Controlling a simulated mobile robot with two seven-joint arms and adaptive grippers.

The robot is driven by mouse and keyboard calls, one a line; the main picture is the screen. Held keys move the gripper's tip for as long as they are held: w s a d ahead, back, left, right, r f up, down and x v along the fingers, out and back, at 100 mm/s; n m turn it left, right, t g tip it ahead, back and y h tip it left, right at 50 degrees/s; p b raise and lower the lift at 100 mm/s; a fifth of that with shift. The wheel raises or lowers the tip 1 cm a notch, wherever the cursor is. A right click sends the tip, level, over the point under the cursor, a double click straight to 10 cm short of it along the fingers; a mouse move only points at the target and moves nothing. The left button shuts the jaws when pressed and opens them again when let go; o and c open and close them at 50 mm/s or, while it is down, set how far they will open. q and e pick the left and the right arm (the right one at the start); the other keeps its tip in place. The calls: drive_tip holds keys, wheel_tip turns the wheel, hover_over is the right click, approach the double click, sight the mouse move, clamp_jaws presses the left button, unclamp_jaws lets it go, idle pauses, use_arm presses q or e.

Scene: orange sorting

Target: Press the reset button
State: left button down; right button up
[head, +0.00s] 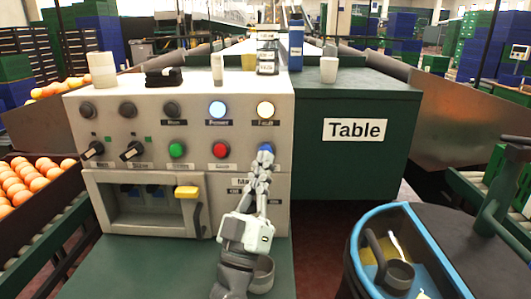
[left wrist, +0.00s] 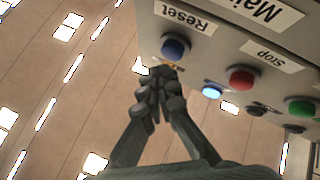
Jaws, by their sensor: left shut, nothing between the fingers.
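The reset button is a blue round button (left wrist: 175,46) next to a "Reset" label in the left wrist view. It also shows in the head view (head: 266,148) at the right end of the lower button row on the control panel (head: 200,132). My left gripper (head: 263,160) is shut and empty, its fingers pointing up at the button. In the left wrist view the fingertips (left wrist: 163,72) are close beside the blue button; I cannot tell whether they touch it. My right gripper is not in view.
A red button (head: 221,149) and a green button (head: 177,149) sit left of the blue one. The Power lamp (head: 217,109) and the Fault lamp (head: 265,110) are lit. Bottles and cups stand on the panel top. A dark green block labelled "Table" (head: 354,150) stands right.

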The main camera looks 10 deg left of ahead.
use_arm(q)
drive_tip(key=shift+w, duration=0.2)
idle(0.5)
drive_tip(key=shift+w+a, duration=0.1)
drive_tip(key=shift+w, duration=0.15)
drive_tip(key=shift+w+a, duration=0.1)
drive_tip(key=shift+w, duration=0.45)
idle(0.7)
drive_tip(key=shift+s, duration=0.1)
drive_tip(key=shift+s+d+p, duration=0.2)
drive_tip(key=shift+s+p, duration=0.25)
drive_tip(key=shift+s, duration=0.45)
drive_tip(key=s+p, duration=0.1)
drive_tip(key=s, duration=0.1)
drive_tip(key=s+d, duration=0.1)
drive_tip(key=s, duration=0.2)
drive_tip(key=shift+p, duration=0.4)
